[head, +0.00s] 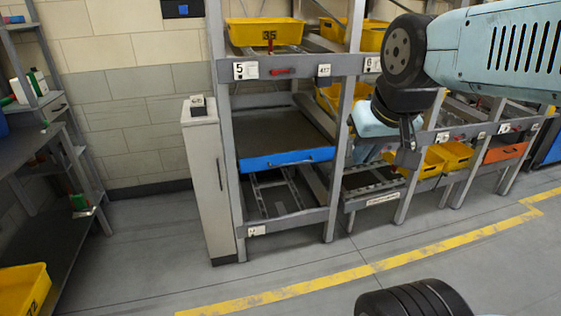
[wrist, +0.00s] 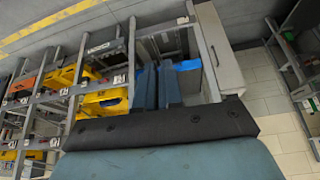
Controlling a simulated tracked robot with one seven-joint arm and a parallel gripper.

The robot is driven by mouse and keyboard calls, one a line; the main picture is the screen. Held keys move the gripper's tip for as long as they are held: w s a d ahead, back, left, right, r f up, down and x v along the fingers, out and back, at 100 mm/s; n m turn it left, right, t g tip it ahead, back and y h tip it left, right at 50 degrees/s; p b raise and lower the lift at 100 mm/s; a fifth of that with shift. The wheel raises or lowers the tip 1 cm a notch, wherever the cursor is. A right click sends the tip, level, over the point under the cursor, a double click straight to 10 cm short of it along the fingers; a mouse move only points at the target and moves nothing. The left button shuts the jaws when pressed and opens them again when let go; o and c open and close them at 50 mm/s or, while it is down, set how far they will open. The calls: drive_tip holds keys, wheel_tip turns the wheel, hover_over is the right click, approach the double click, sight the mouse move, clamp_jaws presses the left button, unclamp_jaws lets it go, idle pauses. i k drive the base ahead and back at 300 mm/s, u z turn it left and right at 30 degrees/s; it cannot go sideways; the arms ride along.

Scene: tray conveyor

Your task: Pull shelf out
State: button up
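The shelf (head: 285,160) is a flat dark board with a bright blue front edge. It sits in the left bay of the grey rack, below the label 5. In the wrist view, where the rack appears upside down, part of its blue front (wrist: 188,65) shows beside the pale cabinet. My gripper (head: 408,140) is to the right of the shelf in the head view, apart from its front edge and partly hidden by my arm. In the wrist view two blue-grey bars, which look like its fingers, stand close together in front of the shelf bay. Their opening is unclear.
A narrow pale cabinet (head: 208,180) stands against the rack's left side. A yellow bin (head: 265,32) sits above the shelf, and more yellow bins fill the bays to the right. An empty roller frame (head: 275,192) lies below. Grey floor with a yellow line is clear in front.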

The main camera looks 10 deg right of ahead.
sight(279, 138)
drive_tip(key=z, duration=1.55)
drive_tip(key=k, duration=1.25)
drive_tip(key=u, duration=1.15)
drive_tip(key=i, duration=1.65)
drive_tip(key=z, duration=0.05)
